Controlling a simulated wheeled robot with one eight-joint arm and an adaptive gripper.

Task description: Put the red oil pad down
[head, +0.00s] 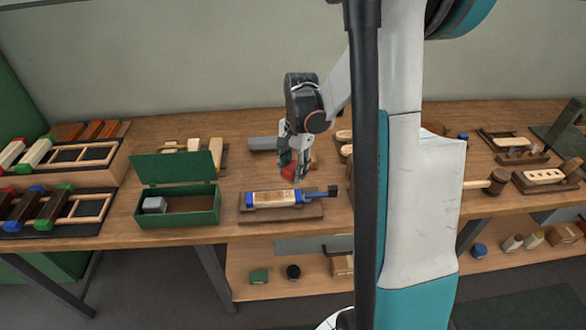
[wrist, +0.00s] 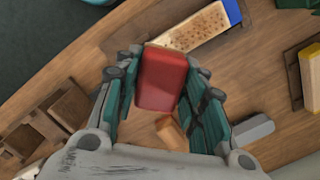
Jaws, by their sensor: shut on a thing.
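The red oil pad (wrist: 161,80) sits between the two fingers of my gripper (wrist: 160,92) in the wrist view. My gripper is shut on it. In the head view my gripper (head: 292,168) points down over the workbench, behind the brush block, and part of the red oil pad (head: 288,170) shows beside the fingers. The fingers partly hide the pad there. I cannot tell whether the pad touches the bench.
A drilled brush block with blue ends (head: 272,198) lies on a wooden fixture in front of my gripper. An open green box (head: 176,220) holding a grey block stands to the left. A grey bar (head: 263,143) lies behind. Racks stand further left; mallets and trays lie right.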

